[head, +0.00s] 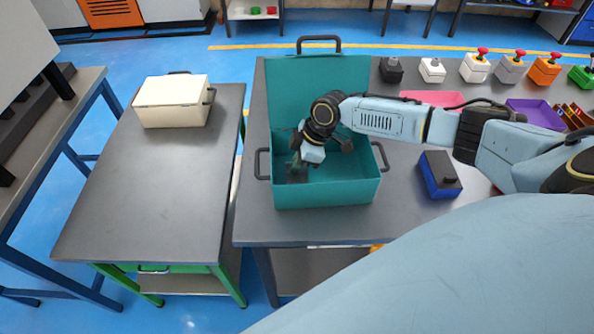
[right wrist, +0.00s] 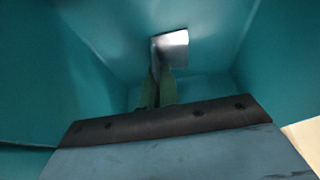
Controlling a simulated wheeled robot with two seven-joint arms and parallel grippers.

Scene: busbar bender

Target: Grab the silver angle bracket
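The silver angle bracket (right wrist: 172,38) shows in the right wrist view inside the teal toolbox, one face bright and the other darker and edge-on. My right gripper (right wrist: 158,78) has its green fingers close together, with the bracket's narrow leg between their tips. They look shut on it. In the head view my right gripper (head: 297,168) reaches down into the open teal toolbox (head: 326,195), left of its middle. The bracket cannot be made out there. My left gripper is not in view.
The toolbox walls stand close around my right gripper; its lid (head: 285,95) is open at the back. A blue box with a dark top (head: 440,175) stands to the right. A cream case (head: 172,100) sits on the left table (head: 150,200), otherwise clear.

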